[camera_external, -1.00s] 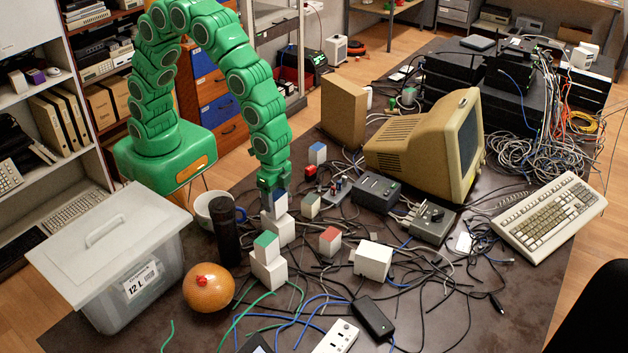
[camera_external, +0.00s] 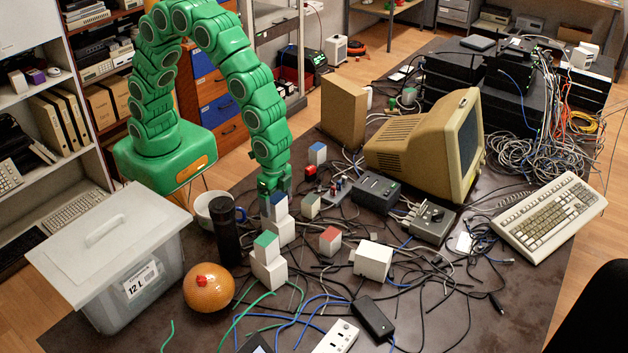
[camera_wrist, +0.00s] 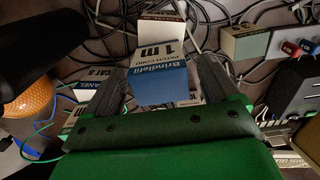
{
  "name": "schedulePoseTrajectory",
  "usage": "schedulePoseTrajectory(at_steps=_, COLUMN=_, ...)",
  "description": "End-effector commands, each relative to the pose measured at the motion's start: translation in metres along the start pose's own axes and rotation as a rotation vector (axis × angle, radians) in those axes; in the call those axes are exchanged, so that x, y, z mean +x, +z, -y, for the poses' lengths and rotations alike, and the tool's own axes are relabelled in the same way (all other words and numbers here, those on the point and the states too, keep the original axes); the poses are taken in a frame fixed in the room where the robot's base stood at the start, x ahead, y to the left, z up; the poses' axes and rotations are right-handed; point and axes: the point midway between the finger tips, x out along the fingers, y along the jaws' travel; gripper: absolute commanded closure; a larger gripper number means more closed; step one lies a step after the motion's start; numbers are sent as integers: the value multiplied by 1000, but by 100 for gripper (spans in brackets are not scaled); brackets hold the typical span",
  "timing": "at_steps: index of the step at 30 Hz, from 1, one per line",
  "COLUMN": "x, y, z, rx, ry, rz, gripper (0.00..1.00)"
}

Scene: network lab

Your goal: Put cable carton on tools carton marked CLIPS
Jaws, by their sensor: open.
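A small white carton with a blue face (camera_external: 277,210) stands on a larger white box (camera_external: 281,233) near the table's middle. In the wrist view the carton (camera_wrist: 162,78) reads "PATCH CORD", "1 m" and "Brindlefit". My gripper (camera_external: 274,188) is just above it, pointing down. In the wrist view my gripper's fingers (camera_wrist: 160,72) are open, one on each side of the carton. A green-topped carton (camera_external: 266,246) stands on another white box (camera_external: 269,271) in front.
A dark cylinder (camera_external: 226,232), a mug (camera_external: 205,208) and an orange ball (camera_external: 208,290) stand to the left. A red-topped carton (camera_external: 330,241) and a white box (camera_external: 373,261) stand to the right. Loose cables cover much of the table.

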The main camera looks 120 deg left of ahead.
Motion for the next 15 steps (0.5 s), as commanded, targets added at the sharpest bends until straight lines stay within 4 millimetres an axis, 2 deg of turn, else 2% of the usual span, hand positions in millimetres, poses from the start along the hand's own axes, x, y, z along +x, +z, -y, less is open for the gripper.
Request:
schedulePoseTrajectory(at_steps=5, x=-15, y=0, z=0, rx=0, ry=0, rz=-1, gripper=12)
schedulePoseTrajectory(at_steps=15, x=-78, y=-2, z=0, rx=0, ry=0, rz=-8, gripper=12)
